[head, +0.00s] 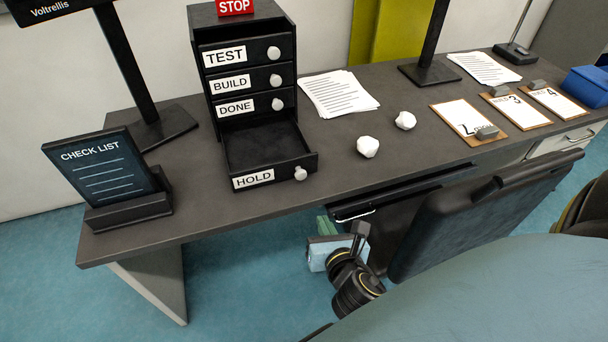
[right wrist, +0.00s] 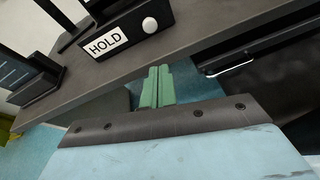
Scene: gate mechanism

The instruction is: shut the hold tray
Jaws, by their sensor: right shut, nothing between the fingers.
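The hold tray (head: 283,175) is the bottom drawer of a small black cabinet (head: 202,60). It is pulled out toward the desk's front edge, and its inside looks empty. Its front has a white HOLD label and a pale knob (head: 300,173). In the right wrist view the tray front (right wrist: 128,32) shows at the top, with its knob (right wrist: 150,25). My right gripper (head: 323,224) is below the desk's front edge, apart from the tray. Its green fingertips (right wrist: 156,85) are together and empty in the right wrist view. My left gripper is not in view.
The TEST, BUILD and DONE drawers above look shut. A check list stand (head: 105,172) is left on the desk (head: 215,215). Two white lumps (head: 368,147) and papers (head: 338,94) lie right of the tray. A black chair (head: 470,215) and an under-desk drawer (head: 370,205) are near my right arm.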

